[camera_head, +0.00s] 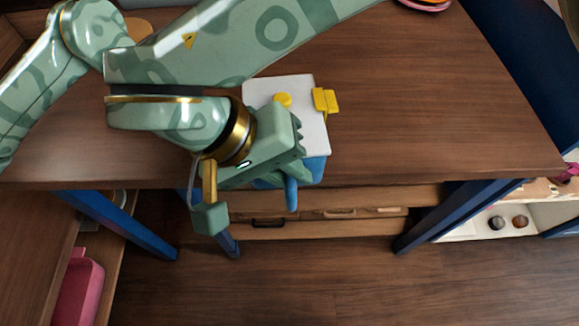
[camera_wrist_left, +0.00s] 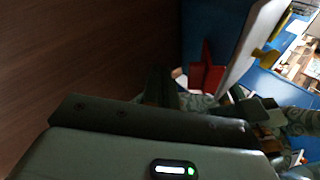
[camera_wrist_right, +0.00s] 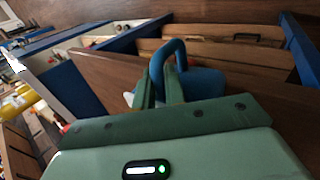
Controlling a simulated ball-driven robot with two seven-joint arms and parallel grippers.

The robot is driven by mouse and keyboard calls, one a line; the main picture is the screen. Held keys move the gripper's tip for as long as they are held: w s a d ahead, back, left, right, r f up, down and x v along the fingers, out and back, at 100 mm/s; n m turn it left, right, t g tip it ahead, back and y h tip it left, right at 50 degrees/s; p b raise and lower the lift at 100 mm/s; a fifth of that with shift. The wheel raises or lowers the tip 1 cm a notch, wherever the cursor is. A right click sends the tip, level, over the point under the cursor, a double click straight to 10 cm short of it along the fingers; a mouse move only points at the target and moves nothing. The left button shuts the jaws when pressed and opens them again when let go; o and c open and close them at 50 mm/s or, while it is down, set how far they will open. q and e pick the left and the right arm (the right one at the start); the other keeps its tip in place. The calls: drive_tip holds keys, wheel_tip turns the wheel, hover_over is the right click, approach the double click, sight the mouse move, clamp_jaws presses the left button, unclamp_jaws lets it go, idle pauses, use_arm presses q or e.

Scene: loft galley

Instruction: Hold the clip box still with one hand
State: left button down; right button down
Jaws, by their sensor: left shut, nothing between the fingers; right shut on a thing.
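The clip box has a white lid (camera_head: 313,128) with a yellow knob and a yellow clip (camera_head: 325,100), and a blue body (camera_head: 313,170). It sits at the table's front edge, partly covered by my right gripper (camera_head: 282,172). In the right wrist view my right gripper (camera_wrist_right: 163,85) is shut on the blue loop handle (camera_wrist_right: 180,48). My left gripper (camera_wrist_left: 160,88) is shut and empty. In its wrist view, the box's blue side (camera_wrist_left: 212,30), a red part (camera_wrist_left: 207,75) and a yellow clip are close ahead. In the head view its fingers are hidden.
The brown table (camera_head: 420,100) is clear right of the box. Drawers (camera_head: 340,212) and blue legs are under its front edge. A pink tub (camera_head: 80,290) stands low at the left. A white shelf (camera_head: 460,224) with small round items is at the right. My arms cover the table's left part.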

use_arm(q)
drive_tip(key=shift+w+d, duration=0.15)
drive_tip(key=shift+d, duration=1.5)
drive_tip(key=shift+d+r, duration=0.35)
drive_tip(key=shift+r, duration=0.45)
drive_tip(key=shift+a, duration=2)
wheel_tip(320, 180, up, 10)
use_arm(e)
drive_tip(key=c, duration=1.4)
unclamp_jaws()
